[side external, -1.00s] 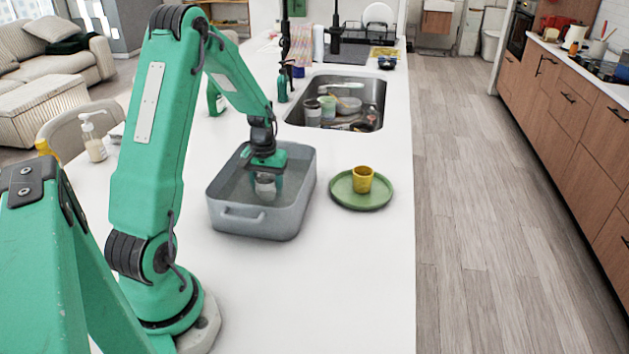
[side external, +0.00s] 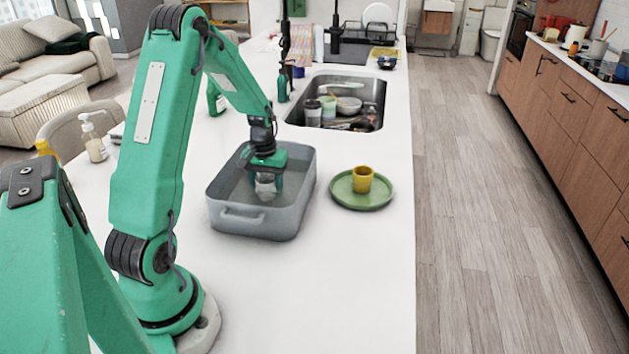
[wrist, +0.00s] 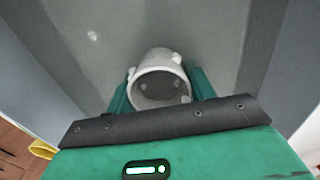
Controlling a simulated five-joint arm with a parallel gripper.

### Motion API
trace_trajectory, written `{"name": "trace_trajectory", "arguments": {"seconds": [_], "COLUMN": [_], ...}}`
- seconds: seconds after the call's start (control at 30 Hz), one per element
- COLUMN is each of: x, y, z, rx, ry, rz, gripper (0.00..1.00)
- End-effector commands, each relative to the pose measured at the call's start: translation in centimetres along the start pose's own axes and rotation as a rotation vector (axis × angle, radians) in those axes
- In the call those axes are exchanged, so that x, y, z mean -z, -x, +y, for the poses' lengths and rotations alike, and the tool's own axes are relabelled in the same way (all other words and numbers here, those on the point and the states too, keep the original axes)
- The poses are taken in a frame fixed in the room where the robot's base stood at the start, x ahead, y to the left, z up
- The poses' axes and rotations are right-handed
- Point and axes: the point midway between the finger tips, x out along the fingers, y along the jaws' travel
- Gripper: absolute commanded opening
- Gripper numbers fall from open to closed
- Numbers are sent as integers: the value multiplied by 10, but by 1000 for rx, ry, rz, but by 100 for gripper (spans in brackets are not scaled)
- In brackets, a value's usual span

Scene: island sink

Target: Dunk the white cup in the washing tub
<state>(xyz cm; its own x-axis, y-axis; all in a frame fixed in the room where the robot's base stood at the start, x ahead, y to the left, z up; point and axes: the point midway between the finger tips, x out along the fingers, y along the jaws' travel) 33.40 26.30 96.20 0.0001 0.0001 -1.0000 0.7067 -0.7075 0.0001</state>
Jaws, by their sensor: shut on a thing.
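The grey washing tub (side external: 240,222) stands on the white counter and has a handle on its near side. My gripper (side external: 266,182) reaches down inside the tub. It is shut on the white cup (side external: 265,191), which is partly hidden by the fingers and sits low between the tub walls. In the wrist view the white cup (wrist: 158,80) shows between my green gripper fingers (wrist: 158,92), with its open mouth toward the camera. Grey tub surfaces surround it there. I cannot tell whether the cup touches the tub floor.
A green plate (side external: 378,201) with a yellow cup (side external: 362,179) stands right of the tub. A sink (side external: 372,92) holding several dishes lies behind. A soap bottle (side external: 93,141) stands at the left. The front counter right of my base is clear.

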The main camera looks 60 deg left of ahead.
Motion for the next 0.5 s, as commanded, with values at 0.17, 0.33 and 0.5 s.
{"name": "trace_trajectory", "arguments": {"seconds": [0.17, 0.33, 0.5], "x": [0, 0, 1], "y": [0, 2, 10], "z": [0, 0, 0], "rx": [0, 0, 0], "ry": [0, 0, 0], "rz": [0, 1, 3], "gripper": [29, 29, 29]}}
